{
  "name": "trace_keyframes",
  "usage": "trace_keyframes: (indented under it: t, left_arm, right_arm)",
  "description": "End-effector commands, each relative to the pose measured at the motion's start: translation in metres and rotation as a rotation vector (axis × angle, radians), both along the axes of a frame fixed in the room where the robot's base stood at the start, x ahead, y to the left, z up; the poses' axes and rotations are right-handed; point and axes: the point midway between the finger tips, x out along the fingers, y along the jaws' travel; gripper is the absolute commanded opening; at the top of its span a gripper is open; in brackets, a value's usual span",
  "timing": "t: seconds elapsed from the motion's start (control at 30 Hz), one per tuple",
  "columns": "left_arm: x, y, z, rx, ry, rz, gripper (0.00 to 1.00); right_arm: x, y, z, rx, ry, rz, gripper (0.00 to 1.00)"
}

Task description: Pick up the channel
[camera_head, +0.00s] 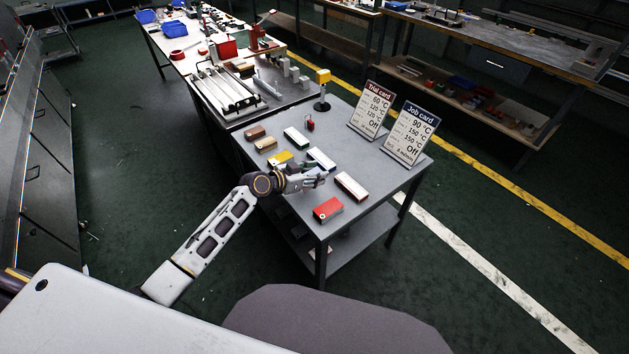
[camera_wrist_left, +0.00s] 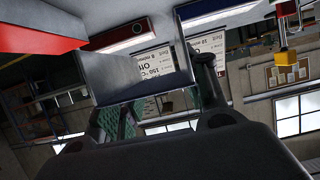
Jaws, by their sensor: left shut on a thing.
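The channel (camera_head: 321,159), a pale piece with a dark blue side, is at the fingertips of my left gripper (camera_head: 319,175) over the near grey table. In the left wrist view the channel (camera_wrist_left: 108,79) shows as a silvery U shape between the fingers, with the cards visible through its hollow. My left gripper is shut on it. The fingers hide part of it in the head view, and I cannot tell whether it still touches the table. My right gripper is not in view.
On the near table (camera_head: 375,163), a red block (camera_head: 328,209), a red-and-white piece (camera_head: 351,186), a yellow block (camera_head: 280,158) and brown blocks stand close by. The trial card (camera_head: 371,110) and job card (camera_head: 410,134) stand behind. A yellow-topped post (camera_head: 322,88) stands at the back edge.

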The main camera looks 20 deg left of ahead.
Motion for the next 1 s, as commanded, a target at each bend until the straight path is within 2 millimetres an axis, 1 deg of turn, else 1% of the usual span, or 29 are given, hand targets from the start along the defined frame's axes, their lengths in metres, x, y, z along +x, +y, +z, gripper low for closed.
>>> trace_keyframes:
  t: [0.03, 0.1, 0.2, 0.3, 0.47, 0.83, 0.9, 1.0]
  left_arm:
    - [0.0, 0.0, 0.009, 0.001, -0.003, -0.001, 0.17]
    - [0.0, 0.0, 0.018, 0.002, -0.002, -0.001, 0.17]
    - [0.0, 0.0, 0.028, 0.0, -0.003, -0.001, 0.17]
    - [0.0, 0.0, 0.033, 0.0, 0.0, 0.0, 0.17]
    - [0.0, 0.0, 0.036, 0.001, 0.001, 0.0, 0.17]
    - [0.0, 0.0, 0.036, 0.0, 0.0, 0.0, 0.17]
    - [0.0, 0.0, 0.036, 0.0, 0.0, 0.0, 0.17]
    - [0.0, -0.001, 0.037, -0.001, 0.001, 0.003, 0.17]
  right_arm:
    - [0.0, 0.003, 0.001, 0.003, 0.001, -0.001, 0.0]
    - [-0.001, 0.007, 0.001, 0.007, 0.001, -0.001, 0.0]
    - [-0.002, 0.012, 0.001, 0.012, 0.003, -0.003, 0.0]
    - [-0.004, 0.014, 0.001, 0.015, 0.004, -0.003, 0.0]
    - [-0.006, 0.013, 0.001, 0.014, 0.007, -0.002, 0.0]
    - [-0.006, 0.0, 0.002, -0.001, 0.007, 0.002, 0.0]
    - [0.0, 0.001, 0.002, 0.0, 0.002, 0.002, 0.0]
    - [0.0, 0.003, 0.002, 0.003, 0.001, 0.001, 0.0]
